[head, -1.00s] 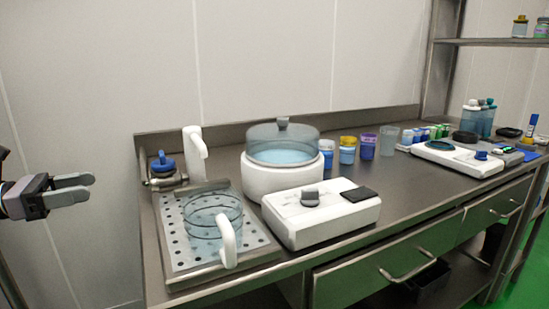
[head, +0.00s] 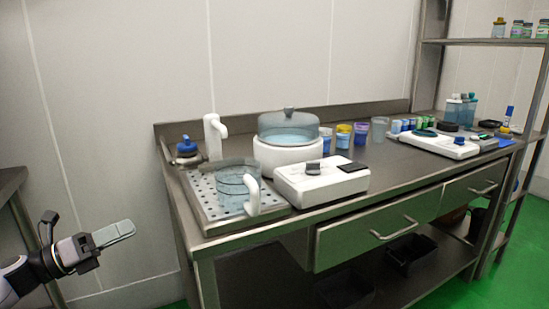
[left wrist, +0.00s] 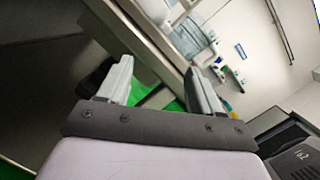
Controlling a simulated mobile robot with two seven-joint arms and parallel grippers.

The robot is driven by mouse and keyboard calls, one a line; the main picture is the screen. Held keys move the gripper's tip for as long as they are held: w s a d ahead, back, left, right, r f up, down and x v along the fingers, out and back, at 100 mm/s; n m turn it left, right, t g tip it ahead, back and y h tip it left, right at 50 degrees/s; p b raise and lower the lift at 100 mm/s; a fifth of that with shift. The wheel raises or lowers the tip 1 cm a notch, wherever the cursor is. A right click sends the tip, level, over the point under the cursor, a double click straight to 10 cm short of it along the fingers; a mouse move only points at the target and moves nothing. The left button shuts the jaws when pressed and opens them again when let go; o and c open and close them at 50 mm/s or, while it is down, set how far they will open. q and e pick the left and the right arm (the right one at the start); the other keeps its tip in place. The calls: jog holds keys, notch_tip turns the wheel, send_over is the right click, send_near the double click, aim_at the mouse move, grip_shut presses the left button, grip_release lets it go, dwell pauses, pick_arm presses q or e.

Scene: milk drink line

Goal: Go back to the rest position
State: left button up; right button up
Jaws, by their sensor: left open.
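My left gripper (head: 118,236) is low at the left in the head view, clear of the steel counter and empty. In the left wrist view its two fingers (left wrist: 160,82) stand apart with nothing between them. My right gripper does not show. On the counter, a clear jug with a white handle (head: 238,184) stands on the perforated drip tray (head: 199,207), under a white tap (head: 213,135). A white round cooker with a clear lid (head: 287,150) stands behind a white device with a grey knob (head: 322,181).
The steel counter (head: 385,165) has drawers (head: 380,225) below. Several cups and jars (head: 344,136) line its back, with a second white device (head: 440,145) at the right. Another steel table (head: 10,183) is at the far left. Green floor (head: 510,250) lies at the right.

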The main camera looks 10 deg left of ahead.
pick_arm(q)
jog(key=s+d+f+n+t+y, duration=0.1)
jog(key=s+d+f+n+y, duration=0.1)
jog(key=d+f+n+y, duration=0.45)
jog(key=s+d+f+n+t+y, duration=0.1)
jog(key=s+d+f+n, duration=0.25)
jog(key=f+n, duration=0.75)
jog(key=s+d+f+n+g+y, duration=0.3)
jog(key=s+d+f+n+g, duration=0.3)
jog(key=s+d+f+n, duration=0.9)
notch_tip(320, 180, up, 19)
jog(key=a+n+p, duration=0.2)
jog(key=p, duration=1.5)
jog(key=shift+s+a+g+p, duration=0.2)
jog(key=shift+g+p, duration=0.1)
jog(key=shift+p, duration=0.05)
